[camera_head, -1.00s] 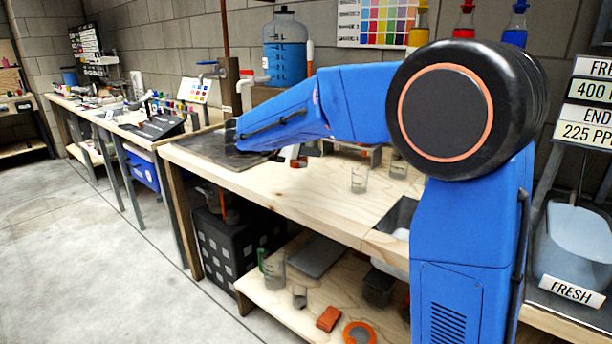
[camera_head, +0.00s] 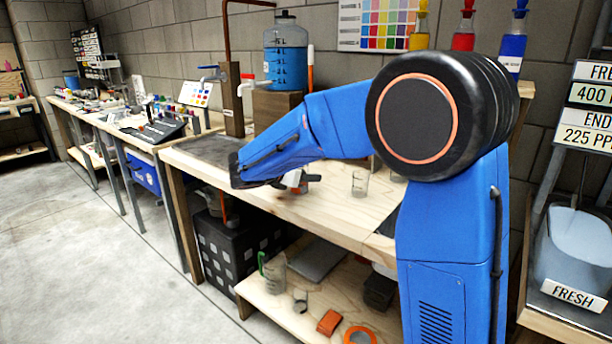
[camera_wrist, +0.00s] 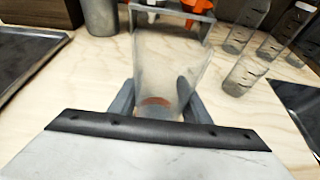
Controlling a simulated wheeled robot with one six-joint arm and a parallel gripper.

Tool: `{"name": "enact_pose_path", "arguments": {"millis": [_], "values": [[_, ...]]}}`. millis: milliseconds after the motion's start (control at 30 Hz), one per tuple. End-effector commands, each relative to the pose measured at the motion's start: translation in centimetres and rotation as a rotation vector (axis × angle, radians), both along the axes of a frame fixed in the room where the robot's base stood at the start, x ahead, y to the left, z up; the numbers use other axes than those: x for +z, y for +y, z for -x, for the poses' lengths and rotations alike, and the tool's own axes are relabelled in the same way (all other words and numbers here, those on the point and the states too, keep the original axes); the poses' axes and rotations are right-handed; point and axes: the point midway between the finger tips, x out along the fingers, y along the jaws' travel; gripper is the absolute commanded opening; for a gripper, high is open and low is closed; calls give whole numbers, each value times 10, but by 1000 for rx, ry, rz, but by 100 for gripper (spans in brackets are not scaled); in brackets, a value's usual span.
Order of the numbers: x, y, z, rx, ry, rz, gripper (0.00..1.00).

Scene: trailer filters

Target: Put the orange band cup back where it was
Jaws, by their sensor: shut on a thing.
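In the wrist view a clear cup (camera_wrist: 165,70) with an orange-brown band low down stands between the fingers of my gripper (camera_wrist: 158,105). The gripper is shut on this cup; the finger tips are partly hidden behind it. In the head view my gripper (camera_head: 298,182) is low over the front part of the wooden bench, mostly hidden by my own blue arm. The cup cannot be made out clearly there. Whether its base touches the bench is not clear.
Several clear cups (camera_wrist: 243,72) stand on the bench to the right in the wrist view. One cup (camera_head: 360,183) shows right of my gripper in the head view. A dark tray (camera_wrist: 25,62) lies at left. A grey cylinder (camera_wrist: 100,17) stands behind. Bare wood lies between.

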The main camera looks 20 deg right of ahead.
Motion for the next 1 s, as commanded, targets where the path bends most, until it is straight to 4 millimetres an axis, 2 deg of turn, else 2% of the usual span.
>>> {"name": "enact_pose_path", "arguments": {"millis": [33, 67, 100, 133, 467, 567, 1000], "values": [[-2, 0, 0, 0, 1, 1, 10], [-1, 0, 0, 0, 0, 0, 50], [-1, 0, 0, 0, 0, 0, 60], [-1, 0, 0, 0, 0, 0, 62], [1, 0, 0, 0, -1, -1, 62], [5, 5, 3, 1, 0, 0, 62], [35, 65, 46, 3, 0, 0, 62]]}}
